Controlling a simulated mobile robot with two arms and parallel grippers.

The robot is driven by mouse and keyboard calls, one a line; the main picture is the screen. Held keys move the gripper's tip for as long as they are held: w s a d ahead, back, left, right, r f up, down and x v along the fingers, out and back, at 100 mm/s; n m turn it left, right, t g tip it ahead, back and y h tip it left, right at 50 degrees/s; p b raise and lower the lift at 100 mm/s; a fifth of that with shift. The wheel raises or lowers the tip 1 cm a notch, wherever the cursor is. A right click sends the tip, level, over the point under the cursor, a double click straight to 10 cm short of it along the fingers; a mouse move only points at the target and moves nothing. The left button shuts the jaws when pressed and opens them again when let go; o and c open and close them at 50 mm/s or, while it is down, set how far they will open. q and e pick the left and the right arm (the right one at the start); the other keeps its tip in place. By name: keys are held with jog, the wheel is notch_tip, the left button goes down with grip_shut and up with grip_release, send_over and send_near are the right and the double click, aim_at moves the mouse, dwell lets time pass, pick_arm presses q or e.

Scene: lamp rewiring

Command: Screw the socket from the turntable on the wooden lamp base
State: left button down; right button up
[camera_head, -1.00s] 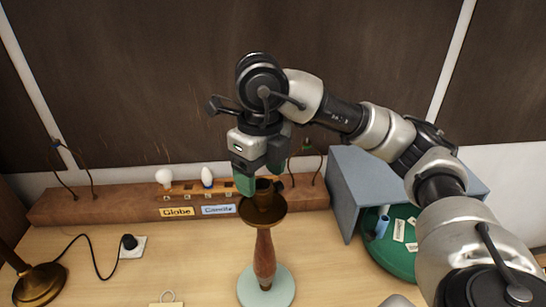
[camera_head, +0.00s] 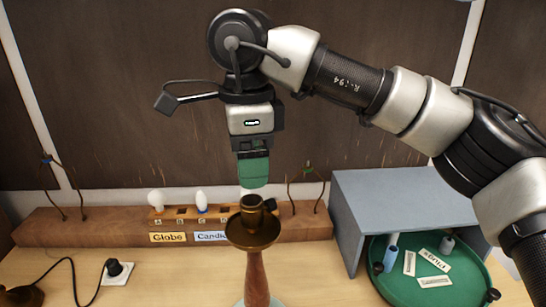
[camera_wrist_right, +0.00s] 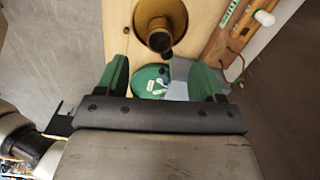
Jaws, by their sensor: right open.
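The wooden lamp base (camera_head: 257,276) stands upright at the centre front; its foot is mostly cut off by the bottom edge. A brass socket (camera_head: 252,216) with a small dark knob sits upright on top, above a wide brass cup (camera_head: 252,240). I cannot tell how tightly it is screwed. The socket also shows in the right wrist view (camera_wrist_right: 159,32). My right gripper (camera_head: 253,178) is above the socket, its green fingers pointing down, empty. In the wrist view, the right gripper's fingers (camera_wrist_right: 161,82) are wide apart. The green turntable (camera_head: 427,263) is at the right. My left gripper is out of view.
A wooden rack (camera_head: 90,230) with a globe bulb (camera_head: 156,200), a candle bulb (camera_head: 201,201) and labels runs along the back.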

aim_at(252, 213)
notch_tip(252, 213, down, 8)
jog(key=shift+f+p, duration=0.15)
jog(key=shift+p, duration=1.05)
jog(key=shift+f, duration=0.85)
jog(key=shift+c, duration=0.2)
